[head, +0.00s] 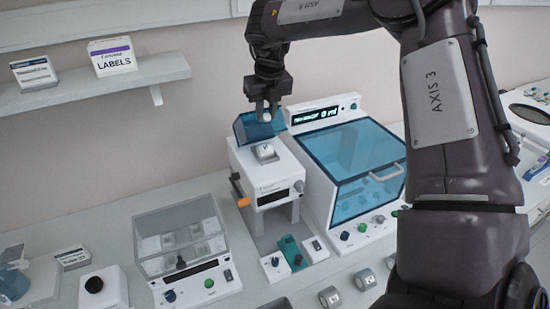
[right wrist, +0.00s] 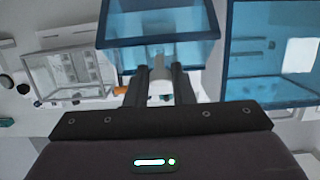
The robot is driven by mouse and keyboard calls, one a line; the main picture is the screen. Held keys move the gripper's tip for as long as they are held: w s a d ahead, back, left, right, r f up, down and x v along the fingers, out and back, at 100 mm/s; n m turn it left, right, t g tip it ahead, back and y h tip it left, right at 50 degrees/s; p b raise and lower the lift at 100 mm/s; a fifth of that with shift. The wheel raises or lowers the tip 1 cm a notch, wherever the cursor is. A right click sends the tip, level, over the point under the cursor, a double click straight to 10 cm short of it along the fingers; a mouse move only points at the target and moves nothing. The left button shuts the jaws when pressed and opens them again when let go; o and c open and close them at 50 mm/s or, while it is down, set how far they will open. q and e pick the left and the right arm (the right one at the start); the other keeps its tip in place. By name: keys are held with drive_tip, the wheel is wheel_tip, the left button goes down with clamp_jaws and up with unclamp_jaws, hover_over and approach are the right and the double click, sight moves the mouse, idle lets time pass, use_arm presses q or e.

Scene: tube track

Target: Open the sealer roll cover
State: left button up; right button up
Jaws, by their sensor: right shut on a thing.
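The sealer (head: 268,178) is a white machine on the bench, left of a larger machine with a blue lid. Its clear blue roll cover (head: 245,128) stands raised and tilted at the top rear, and a small white block (head: 265,152) shows on the exposed top. My right gripper (head: 263,114) reaches down from above and is shut on the pale handle of the cover. In the right wrist view, the blue cover (right wrist: 125,30) fills the top middle, and the fingers (right wrist: 160,98) close around its pale handle. My left gripper is not in view.
The larger machine (head: 352,165) with a blue lid stands close on the right. A clear-lidded box (head: 185,235) stands at the front left. A wall shelf (head: 85,88) with label boxes is at the upper left. My right arm covers much of the right side.

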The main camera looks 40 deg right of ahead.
drive_tip(key=shift+w+d+r, duration=0.2)
drive_tip(key=shift+w+r, duration=0.15)
drive_tip(key=shift+w, duration=0.35)
drive_tip(key=shift+w+d+r, duration=0.2)
drive_tip(key=shift+w+r, duration=0.1)
drive_tip(key=shift+w, duration=0.4)
drive_tip(key=shift+d+r, duration=0.1)
